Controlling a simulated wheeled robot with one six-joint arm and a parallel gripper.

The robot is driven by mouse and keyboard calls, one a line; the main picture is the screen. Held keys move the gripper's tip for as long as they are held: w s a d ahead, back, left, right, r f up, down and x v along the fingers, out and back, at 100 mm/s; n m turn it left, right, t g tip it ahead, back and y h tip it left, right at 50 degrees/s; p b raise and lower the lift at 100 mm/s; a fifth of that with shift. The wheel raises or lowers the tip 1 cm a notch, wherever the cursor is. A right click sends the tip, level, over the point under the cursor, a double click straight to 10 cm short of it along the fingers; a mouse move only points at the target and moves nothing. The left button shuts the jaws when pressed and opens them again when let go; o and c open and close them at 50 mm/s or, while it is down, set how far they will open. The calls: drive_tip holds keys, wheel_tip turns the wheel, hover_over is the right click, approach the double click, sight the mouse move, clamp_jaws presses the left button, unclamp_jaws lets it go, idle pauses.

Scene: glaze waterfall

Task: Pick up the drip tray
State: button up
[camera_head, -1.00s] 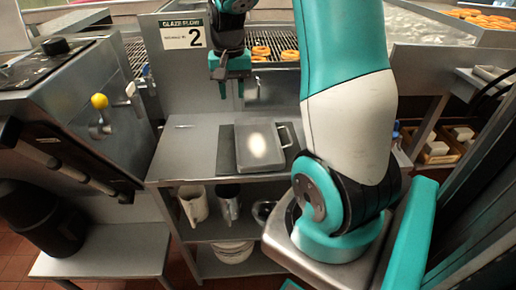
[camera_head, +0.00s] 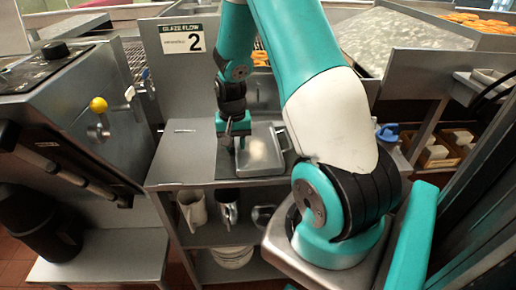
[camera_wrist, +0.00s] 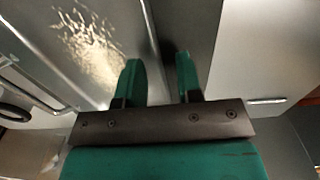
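The drip tray (camera_head: 263,157) is a shiny grey metal tray with a bar handle on its right side. It lies on a dark mat on the grey shelf top. My gripper (camera_head: 239,146) points down at the tray's left edge. In the wrist view the tray (camera_wrist: 95,40) fills the upper left, with its handle at the far left. My gripper's two green fingers (camera_wrist: 160,80) are apart there, with the tray's edge running toward the gap between them. I cannot tell whether either finger touches the tray.
A pitcher (camera_head: 192,208) and other metal ware stand on the shelf below. A machine with a yellow-knobbed lever (camera_head: 98,105) stands at the left. An upright panel with a "Glaze Flow 2" sign (camera_head: 182,38) is behind the tray. The shelf top left of the tray is mostly clear.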

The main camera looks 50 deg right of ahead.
drive_tip(key=shift+f, duration=0.4)
clamp_jaws()
drive_tip(key=shift+r, duration=0.2)
